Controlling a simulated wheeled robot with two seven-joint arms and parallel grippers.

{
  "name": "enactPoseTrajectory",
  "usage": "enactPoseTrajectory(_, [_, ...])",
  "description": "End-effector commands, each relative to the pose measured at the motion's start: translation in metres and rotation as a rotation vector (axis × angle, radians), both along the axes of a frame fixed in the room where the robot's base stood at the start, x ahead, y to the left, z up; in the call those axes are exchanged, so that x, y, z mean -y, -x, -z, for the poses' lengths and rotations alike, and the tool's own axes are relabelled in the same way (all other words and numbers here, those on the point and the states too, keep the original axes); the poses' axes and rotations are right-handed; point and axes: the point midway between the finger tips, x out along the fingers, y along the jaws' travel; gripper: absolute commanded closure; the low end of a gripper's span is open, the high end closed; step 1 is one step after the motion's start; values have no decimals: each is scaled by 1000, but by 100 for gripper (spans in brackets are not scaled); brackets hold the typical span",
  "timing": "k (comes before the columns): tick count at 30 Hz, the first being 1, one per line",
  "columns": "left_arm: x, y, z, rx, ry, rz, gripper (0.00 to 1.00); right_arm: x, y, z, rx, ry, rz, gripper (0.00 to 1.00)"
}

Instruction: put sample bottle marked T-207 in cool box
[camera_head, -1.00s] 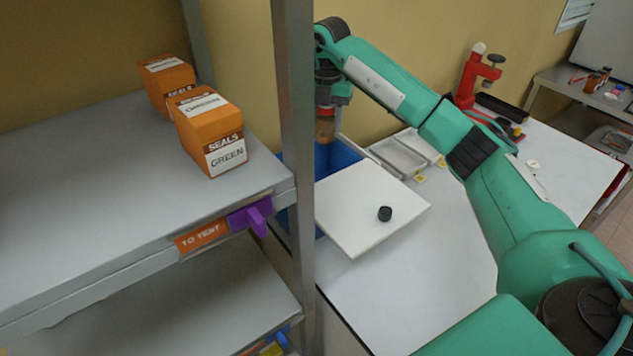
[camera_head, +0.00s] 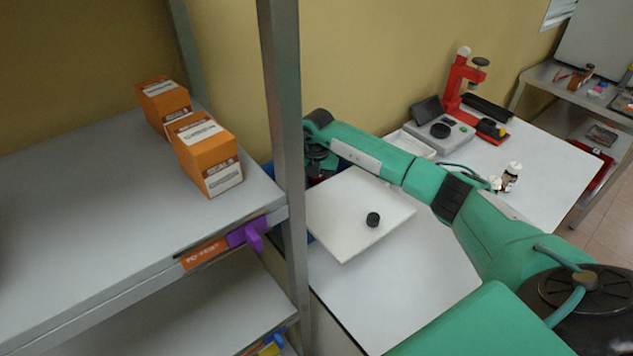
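The blue cool box (camera_head: 267,170) stands behind the shelf post, mostly hidden by the post, my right arm and a white lid (camera_head: 345,231) with a black knob. The lid lies tilted beside the box's opening. My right gripper (camera_head: 319,166) is low at the box opening; its fingertips and anything between them are hidden or too dark to make out. No bottle shows clearly there. Bottles with white caps (camera_head: 511,172) stand on the bench at the right, partly behind my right arm; their labels cannot be read. My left gripper is out of view.
A grey shelf (camera_head: 90,200) with orange seal boxes (camera_head: 207,155) and a purple clip (camera_head: 248,233) fills the left. A grey instrument (camera_head: 440,131) and a red stand (camera_head: 459,85) are at the bench's back. The bench front (camera_head: 390,290) is clear.

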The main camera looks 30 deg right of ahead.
Motion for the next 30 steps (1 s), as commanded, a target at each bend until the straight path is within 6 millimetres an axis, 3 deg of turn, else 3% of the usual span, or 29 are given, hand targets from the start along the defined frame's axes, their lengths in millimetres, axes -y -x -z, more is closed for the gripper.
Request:
enactPoseTrajectory(12, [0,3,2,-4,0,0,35,0,0,10,1,0,0,82])
enactPoseTrajectory(13, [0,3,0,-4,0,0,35,0,0,9,1,0,0,51])
enactPoseTrajectory(15, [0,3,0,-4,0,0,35,0,0,9,1,0,0,38])
enactPoseTrajectory(16, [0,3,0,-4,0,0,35,0,0,9,1,0,0,35])
enactPoseTrajectory(25, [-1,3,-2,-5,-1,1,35,0,0,7,1,0,0,35])
enactPoseTrajectory(30, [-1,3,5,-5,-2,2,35,1,-1,-10,5,1,0,35])
